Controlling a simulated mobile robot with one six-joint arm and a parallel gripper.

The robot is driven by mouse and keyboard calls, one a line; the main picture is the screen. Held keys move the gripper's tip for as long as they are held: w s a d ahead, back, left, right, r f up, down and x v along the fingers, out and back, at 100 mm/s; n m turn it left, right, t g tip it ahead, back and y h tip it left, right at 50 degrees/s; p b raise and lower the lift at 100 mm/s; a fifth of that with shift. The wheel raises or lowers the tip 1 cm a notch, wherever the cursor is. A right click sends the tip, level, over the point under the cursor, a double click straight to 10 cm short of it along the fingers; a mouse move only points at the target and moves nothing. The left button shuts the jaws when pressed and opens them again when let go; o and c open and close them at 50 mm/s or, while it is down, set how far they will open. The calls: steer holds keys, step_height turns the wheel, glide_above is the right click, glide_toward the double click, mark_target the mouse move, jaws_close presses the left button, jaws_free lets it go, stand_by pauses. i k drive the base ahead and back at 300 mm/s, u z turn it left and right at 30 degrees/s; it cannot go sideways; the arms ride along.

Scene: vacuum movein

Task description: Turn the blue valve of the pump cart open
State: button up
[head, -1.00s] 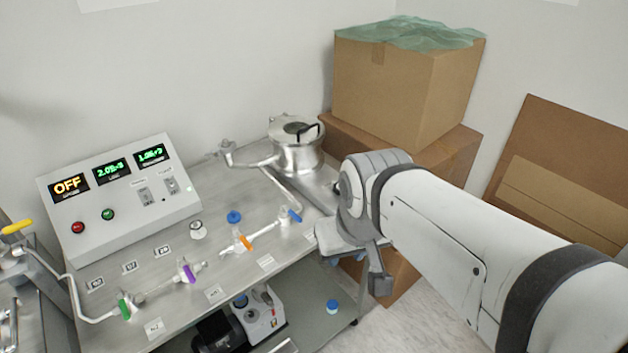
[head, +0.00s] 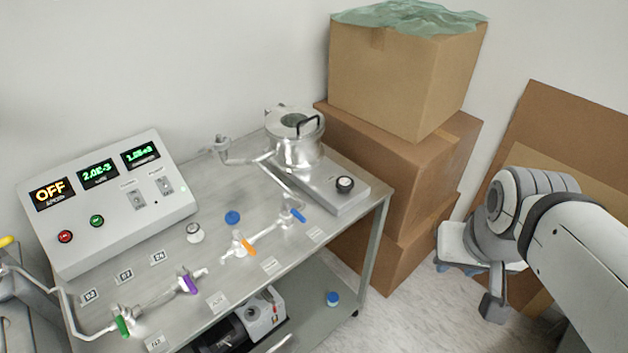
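The blue valve (head: 297,215) is a small blue handle at the right end of the metal tube line on the pump cart (head: 340,231). The handle points down and to the right, roughly along the line. My gripper (head: 468,268) is at the right of the head view, beyond the cart's right edge and well apart from the valve. It is seen from behind and the side.
An orange valve (head: 248,246), a purple valve (head: 188,284) and a green valve (head: 122,325) sit along the line. A metal chamber (head: 296,150) stands behind. A control box (head: 105,205) reads OFF. Stacked cardboard boxes (head: 395,85) stand behind the cart's right end.

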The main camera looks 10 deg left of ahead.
mark_target(285, 206)
steer(key=z, duration=0.1)
steer(key=k, duration=0.7)
steer(key=u, duration=0.9)
steer(key=i, duration=1)
steer(key=z, duration=0.35)
steer(key=k, duration=0.85)
steer(key=u, duration=0.5)
steer(key=i, duration=0.25)
steer(key=u, duration=0.1)
